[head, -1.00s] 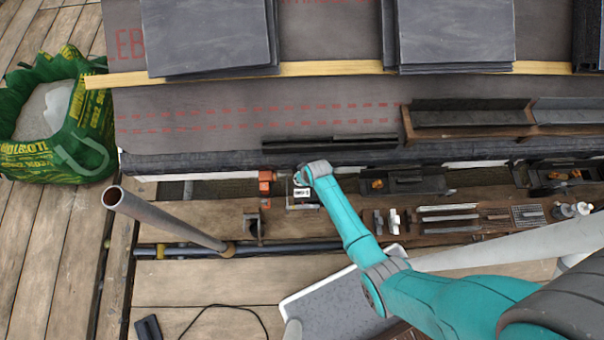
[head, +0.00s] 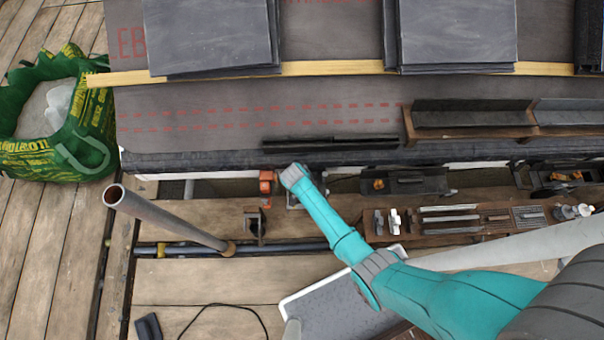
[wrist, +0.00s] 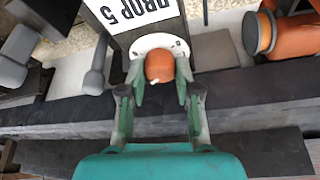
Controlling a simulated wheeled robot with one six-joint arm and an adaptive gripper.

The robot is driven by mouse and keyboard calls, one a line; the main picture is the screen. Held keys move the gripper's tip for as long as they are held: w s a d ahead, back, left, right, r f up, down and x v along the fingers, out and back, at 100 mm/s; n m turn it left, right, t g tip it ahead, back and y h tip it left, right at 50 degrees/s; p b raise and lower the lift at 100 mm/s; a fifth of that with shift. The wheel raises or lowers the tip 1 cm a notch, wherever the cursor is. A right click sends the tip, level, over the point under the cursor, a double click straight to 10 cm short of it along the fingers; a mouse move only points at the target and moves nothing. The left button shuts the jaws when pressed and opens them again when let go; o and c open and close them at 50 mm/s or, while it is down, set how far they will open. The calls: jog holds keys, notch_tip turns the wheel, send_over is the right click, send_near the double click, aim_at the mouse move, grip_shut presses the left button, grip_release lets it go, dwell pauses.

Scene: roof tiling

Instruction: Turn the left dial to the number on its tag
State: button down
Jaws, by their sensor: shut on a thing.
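In the wrist view, the dial is an orange round knob (wrist: 159,66) on a white disc (wrist: 178,44) with small marks near its rim. A small pale mark shows on the knob's near edge. A white tag (wrist: 130,10) beside it reads "DROP 5". My gripper (wrist: 159,72) has a finger on each side of the knob and is shut on it. The digits on the disc are too small to read. In the head view, my teal arm reaches to the dial's spot below the roof edge, and its wrist hides the knob and tag.
An orange part (head: 266,181) sits just left of my wrist; a similar one (wrist: 268,32) shows in the wrist view. A dark tray (head: 405,183) and a tool board (head: 455,222) lie to the right. A grey pole (head: 165,218) leans at left.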

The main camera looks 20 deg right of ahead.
jog(key=m, duration=0.2)
jog(key=m+g+h, duration=0.1)
jog(key=m, duration=0.1)
jog(key=shift+m+g, duration=0.3)
jog(key=shift+m, duration=0.1)
jog(key=shift+f, duration=0.1)
dwell(0.4)
jog(key=c, duration=0.8)
grip_release()
jog(key=v, duration=1.2)
jog(key=shift+w+a, duration=0.1)
jog(key=shift+a, duration=0.1)
